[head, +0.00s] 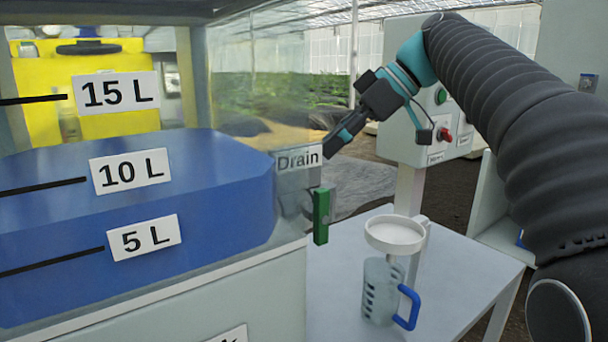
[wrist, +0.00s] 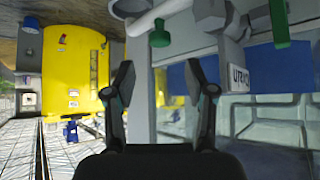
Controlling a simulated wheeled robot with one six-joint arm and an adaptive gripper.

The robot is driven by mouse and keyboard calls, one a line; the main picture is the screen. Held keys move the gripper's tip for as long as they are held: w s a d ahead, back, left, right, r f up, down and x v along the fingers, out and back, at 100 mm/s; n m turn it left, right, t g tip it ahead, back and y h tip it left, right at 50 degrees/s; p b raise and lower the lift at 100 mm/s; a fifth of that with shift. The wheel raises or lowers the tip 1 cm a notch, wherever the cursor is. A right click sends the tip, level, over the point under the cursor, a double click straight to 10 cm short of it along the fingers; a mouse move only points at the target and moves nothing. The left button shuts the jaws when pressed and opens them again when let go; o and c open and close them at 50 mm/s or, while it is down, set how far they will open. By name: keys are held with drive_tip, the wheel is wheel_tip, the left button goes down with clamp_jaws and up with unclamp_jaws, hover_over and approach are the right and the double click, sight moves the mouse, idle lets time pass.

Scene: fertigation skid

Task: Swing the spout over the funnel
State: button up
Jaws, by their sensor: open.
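In the wrist view, a pale spout (wrist: 168,12) runs along the top edge, with a green knob (wrist: 159,36) near its end. It joins a grey valve body (wrist: 237,20) with a green handle (wrist: 280,18). The handle also shows in the head view (head: 321,215), below the Drain label; the spout cannot be made out there. A white funnel (head: 395,234) sits above a clear jug (head: 377,285) with a blue handle. My gripper (head: 333,148) is beside the tank's corner, above and left of the funnel. In the wrist view (wrist: 165,82) its fingers are apart and empty.
The clear tank (head: 285,215) with blue liquid fills the left. A grey table (head: 470,265) carries the jug, with bare top around it. A control box (head: 405,135) with green and red buttons stands behind my arm. A yellow tank (head: 105,115) is at the back left.

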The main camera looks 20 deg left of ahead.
drive_tip(key=b+x, duration=0.1)
drive_tip(key=x, duration=0.6)
drive_tip(key=shift+a+f, duration=0.15)
clamp_jaws()
